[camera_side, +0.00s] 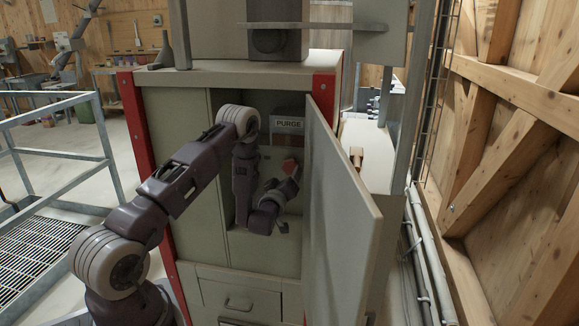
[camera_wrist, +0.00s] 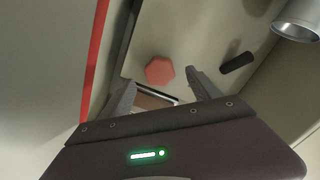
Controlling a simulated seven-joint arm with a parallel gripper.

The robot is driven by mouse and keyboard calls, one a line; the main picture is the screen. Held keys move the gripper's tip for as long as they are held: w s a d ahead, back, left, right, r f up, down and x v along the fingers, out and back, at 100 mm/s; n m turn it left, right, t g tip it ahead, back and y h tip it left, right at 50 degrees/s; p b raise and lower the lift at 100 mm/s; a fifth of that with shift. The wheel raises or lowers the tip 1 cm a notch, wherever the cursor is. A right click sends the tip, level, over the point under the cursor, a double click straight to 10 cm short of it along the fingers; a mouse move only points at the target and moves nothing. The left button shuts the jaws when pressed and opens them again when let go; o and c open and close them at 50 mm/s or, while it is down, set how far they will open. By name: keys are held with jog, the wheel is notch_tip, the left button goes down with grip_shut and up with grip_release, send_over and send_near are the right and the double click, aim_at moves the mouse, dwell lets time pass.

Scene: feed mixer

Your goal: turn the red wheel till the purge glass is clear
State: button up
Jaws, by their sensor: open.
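The red wheel (camera_wrist: 159,70) shows in the wrist view as a small red knob with flat sides on a pale panel. In the side view the red wheel (camera_side: 289,167) is partly hidden by my wrist, inside the open cabinet. My gripper (camera_wrist: 157,84) is open, its two fingers apart on the near side of the wheel; I cannot tell whether they touch it. In the side view my gripper (camera_side: 290,190) is inside the cabinet. A PURGE label (camera_side: 289,123) sits above the wheel. I cannot make out the purge glass or its contents.
The cabinet door (camera_side: 340,200) stands open to the right of my arm. The cabinet's side wall is close on the left. In the wrist view a black handle (camera_wrist: 237,63) and a metal cylinder (camera_wrist: 299,20) lie right of the wheel. A red strip (camera_wrist: 97,55) runs at left.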

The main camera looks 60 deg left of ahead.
aim_at(289, 168)
jog(key=shift+a+r+n, duration=0.15)
jog(key=shift+n, duration=0.4)
jog(key=shift+a+r+n, duration=0.15)
jog(key=shift+n, duration=0.4)
jog(key=x, duration=0.6)
jog(key=shift+w+a, duration=0.2)
jog(key=shift+w, duration=0.05)
jog(key=shift+c, duration=0.2)
jog(key=c, duration=1.3)
